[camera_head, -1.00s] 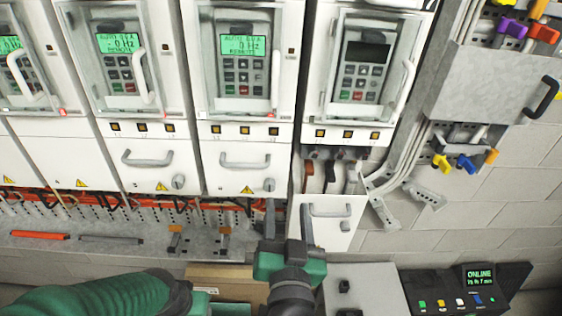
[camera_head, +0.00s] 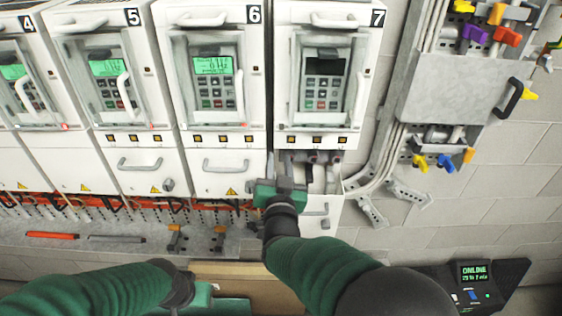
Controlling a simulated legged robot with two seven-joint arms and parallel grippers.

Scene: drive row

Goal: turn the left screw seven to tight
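Drive 7 (camera_head: 323,132) stands at the right end of the row, with a dark display. Below its body, an open terminal space (camera_head: 322,172) shows several dark cable ends or terminals. The left screw is too small to make out and lies partly behind my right gripper. My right gripper (camera_head: 279,167) points up at the left side of this space. Its fingers look close together, but I cannot tell whether they touch or hold anything. My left gripper (camera_head: 212,302) is low in the picture, away from the drives, with its fingers not clearly visible.
Drive 6 (camera_head: 225,128) stands directly left of drive 7. A lower cover with a handle (camera_head: 318,210) is below the terminal space. A grey conduit and bracket (camera_head: 372,208) are to the right. A black console reading ONLINE (camera_head: 474,285) stands lower right.

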